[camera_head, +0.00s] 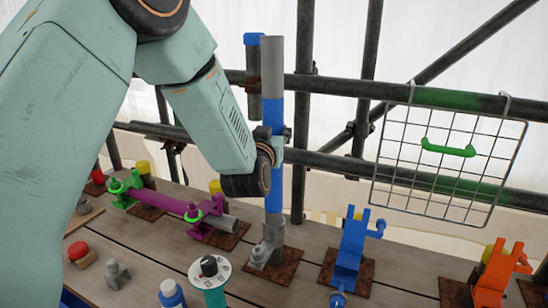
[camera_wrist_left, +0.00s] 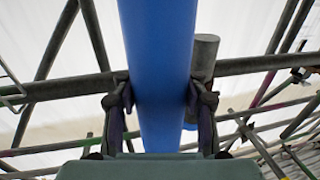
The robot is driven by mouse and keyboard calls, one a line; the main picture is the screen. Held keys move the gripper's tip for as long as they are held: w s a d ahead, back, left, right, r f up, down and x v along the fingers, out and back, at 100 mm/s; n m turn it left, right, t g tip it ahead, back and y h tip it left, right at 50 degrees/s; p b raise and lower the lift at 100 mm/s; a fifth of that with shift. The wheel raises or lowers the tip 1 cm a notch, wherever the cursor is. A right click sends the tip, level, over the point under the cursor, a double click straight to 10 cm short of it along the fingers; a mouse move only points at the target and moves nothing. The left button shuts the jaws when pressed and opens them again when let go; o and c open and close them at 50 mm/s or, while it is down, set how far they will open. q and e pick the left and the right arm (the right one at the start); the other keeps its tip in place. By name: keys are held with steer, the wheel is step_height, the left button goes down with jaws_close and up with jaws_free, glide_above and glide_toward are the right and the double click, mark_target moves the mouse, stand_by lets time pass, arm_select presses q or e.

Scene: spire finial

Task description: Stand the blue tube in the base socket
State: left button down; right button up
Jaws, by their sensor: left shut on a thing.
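The blue tube (camera_head: 273,190) stands upright near the middle of the head view. A light grey section (camera_head: 272,65) continues its line at the top. My left gripper (camera_head: 272,145) is shut on the tube at about mid-height; in the left wrist view the tube (camera_wrist_left: 158,60) runs between both fingers (camera_wrist_left: 160,98). The tube's lower end meets the grey base socket (camera_head: 268,245), which stands on a rusty plate. How deep the end sits inside cannot be seen. My right gripper is not in view.
A purple tube (camera_head: 165,202) lies in green and purple holders at left. A blue bracket (camera_head: 350,250) and an orange one (camera_head: 497,275) stand at right. A white-and-teal dial (camera_head: 210,272) stands in front.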

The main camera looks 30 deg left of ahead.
arm_select(q)
steer(key=shift+r, duration=0.35)
steer(key=shift+w+r, duration=0.1)
